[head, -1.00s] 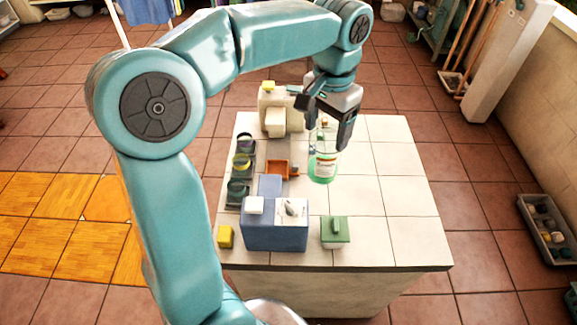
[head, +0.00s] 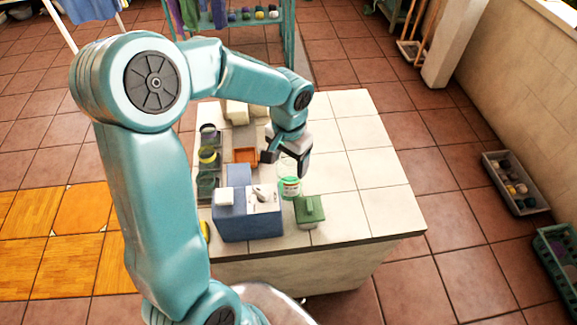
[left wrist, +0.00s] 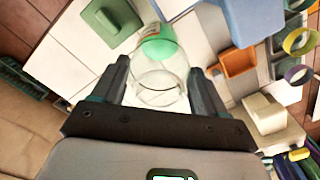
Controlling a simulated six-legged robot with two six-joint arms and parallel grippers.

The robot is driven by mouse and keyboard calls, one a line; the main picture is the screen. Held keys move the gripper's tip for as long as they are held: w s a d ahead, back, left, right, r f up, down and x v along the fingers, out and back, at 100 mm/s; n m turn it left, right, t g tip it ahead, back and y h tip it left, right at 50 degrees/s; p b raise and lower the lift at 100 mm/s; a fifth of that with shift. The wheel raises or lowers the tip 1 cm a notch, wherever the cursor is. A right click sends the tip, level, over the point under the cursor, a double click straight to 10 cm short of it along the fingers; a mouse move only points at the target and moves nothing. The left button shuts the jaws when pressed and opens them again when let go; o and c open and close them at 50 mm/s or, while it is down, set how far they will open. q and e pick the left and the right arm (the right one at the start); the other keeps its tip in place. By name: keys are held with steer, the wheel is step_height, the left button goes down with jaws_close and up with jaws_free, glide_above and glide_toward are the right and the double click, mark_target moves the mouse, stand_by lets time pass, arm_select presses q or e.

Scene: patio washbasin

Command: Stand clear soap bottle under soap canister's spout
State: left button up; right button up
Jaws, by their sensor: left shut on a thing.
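The clear soap bottle (head: 290,187), with green liquid low in it and a pale label, is between the fingers of my left gripper (head: 286,166). The gripper is shut on it from above. In the left wrist view the bottle (left wrist: 158,72) fills the gap between both fingers. I cannot tell whether its base touches the counter. A cream canister (head: 237,113), which looks like the soap canister, stands at the counter's back left, partly behind my arm. It also shows in the left wrist view (left wrist: 266,114). Its spout is not clear. My right gripper is not in view.
A blue box (head: 248,222) with white tops is left of the bottle. A green box (head: 308,211) is close in front. An orange tray (head: 245,155) and several dark cups (head: 208,157) are further left. The tiled counter (head: 367,165) is bare on the right.

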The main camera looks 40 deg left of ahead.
arm_select(q)
step_height(320, 180, down, 3)
steer(key=shift+r, duration=0.1)
steer(key=shift+s+a+f, duration=0.1)
steer(key=shift+f, duration=0.2)
steer(key=shift+f, duration=0.15)
steer(key=o, duration=1.5)
steer(key=shift+c, duration=0.2)
